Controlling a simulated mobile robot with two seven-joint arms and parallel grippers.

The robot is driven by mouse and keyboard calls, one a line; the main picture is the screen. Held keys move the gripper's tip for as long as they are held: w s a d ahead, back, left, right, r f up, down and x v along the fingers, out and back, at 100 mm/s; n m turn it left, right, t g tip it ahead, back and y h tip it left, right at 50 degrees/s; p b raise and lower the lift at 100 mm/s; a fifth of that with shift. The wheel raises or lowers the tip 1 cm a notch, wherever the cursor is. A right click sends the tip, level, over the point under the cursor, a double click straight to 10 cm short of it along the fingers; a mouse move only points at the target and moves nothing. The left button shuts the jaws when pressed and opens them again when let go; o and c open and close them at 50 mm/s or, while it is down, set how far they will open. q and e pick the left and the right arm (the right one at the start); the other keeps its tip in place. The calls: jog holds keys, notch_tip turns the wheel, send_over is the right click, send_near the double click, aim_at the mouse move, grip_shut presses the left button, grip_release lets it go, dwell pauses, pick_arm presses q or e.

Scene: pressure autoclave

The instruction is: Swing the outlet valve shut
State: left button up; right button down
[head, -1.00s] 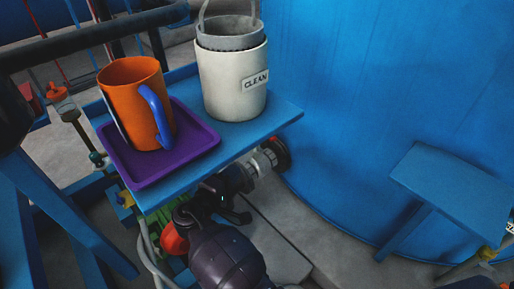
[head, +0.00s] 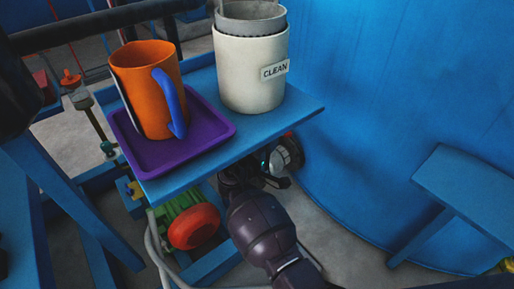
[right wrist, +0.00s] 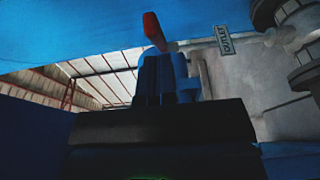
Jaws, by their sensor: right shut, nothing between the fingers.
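In the right wrist view, a red lever end (right wrist: 153,28) sticks up just beyond my right gripper (right wrist: 165,62), against the blue surface. A small tag reading OUTLET (right wrist: 224,40) hangs to its right, beside grey flanged pipework (right wrist: 290,30). My right gripper's fingers are together and empty; I cannot tell whether they touch the lever. In the head view my right gripper (head: 272,172) is under the blue shelf, close to a pale round pipe fitting (head: 289,154) at the tank. The valve body is mostly hidden by the shelf and gripper. My left gripper is not in view.
The large blue tank (head: 410,80) stands at the right. A red wheel-like part (head: 194,226) sits below the shelf.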

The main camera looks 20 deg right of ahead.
jog(key=shift+s+d+r, duration=0.1)
jog(key=shift+s+d, duration=0.05)
jog(key=shift+d, duration=0.7)
jog(key=d+n+t+y+p, duration=0.2)
jog(key=d+n+t+y, duration=0.2)
jog(key=d, duration=0.7)
jog(key=shift+s+n+t+y, duration=0.3)
jog(key=shift+s+t+y, duration=0.1)
jog(key=shift+y, duration=0.3)
jog(key=shift+s, duration=0.1)
